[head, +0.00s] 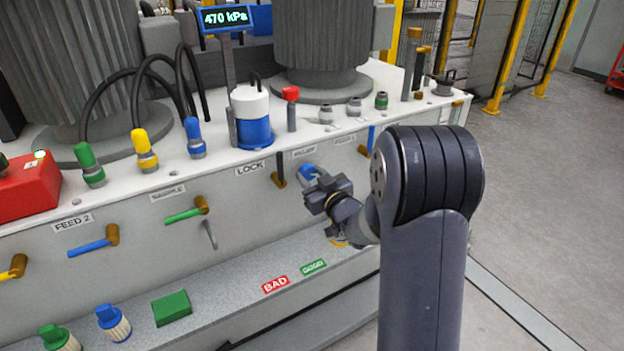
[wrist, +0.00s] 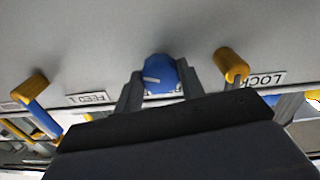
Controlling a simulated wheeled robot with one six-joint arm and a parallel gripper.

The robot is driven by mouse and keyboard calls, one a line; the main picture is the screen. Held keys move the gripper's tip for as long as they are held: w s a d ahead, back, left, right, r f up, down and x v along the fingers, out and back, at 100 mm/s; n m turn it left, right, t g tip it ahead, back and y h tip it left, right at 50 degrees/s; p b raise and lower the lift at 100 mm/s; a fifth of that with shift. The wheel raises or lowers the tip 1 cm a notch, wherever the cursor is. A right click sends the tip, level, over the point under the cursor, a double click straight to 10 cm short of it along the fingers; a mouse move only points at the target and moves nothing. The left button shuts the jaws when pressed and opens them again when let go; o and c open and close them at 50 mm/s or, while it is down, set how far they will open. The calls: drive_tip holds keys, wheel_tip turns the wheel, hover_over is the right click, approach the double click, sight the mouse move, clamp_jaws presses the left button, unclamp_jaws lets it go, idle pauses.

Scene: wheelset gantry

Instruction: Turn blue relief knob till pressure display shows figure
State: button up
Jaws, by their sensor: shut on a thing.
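The blue relief knob (head: 307,172) sits on the front panel under a small label, partly hidden by my gripper (head: 328,190) in the head view. In the wrist view the blue knob (wrist: 159,74) lies between the two fingertips of my gripper (wrist: 158,85), with its pale pointer line toward the left. My gripper is shut on the knob. The pressure display (head: 227,17) at the top of the head view reads 470 kPa in green on a blue-framed screen.
A LOCK lever (head: 279,172) is close left of the knob, also in the wrist view (wrist: 231,66). A FEED 1 lever (wrist: 33,88) is on the other side. A ledge below holds BAD (head: 275,285) and GOOD (head: 313,267) labels and a green block (head: 172,308).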

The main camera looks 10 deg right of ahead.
drive_tip(key=o, duration=1)
drive_tip(key=p+v, duration=0.1)
drive_tip(key=v, duration=0.9)
drive_tip(key=shift+s, duration=0.45)
drive_tip(key=shift+w, duration=0.1)
drive_tip(key=b+x, duration=0.1)
drive_tip(key=x, duration=0.9)
drive_tip(key=shift+w, duration=0.4)
drive_tip(key=shift+r+p, duration=0.1)
drive_tip(key=shift+p, duration=0.2)
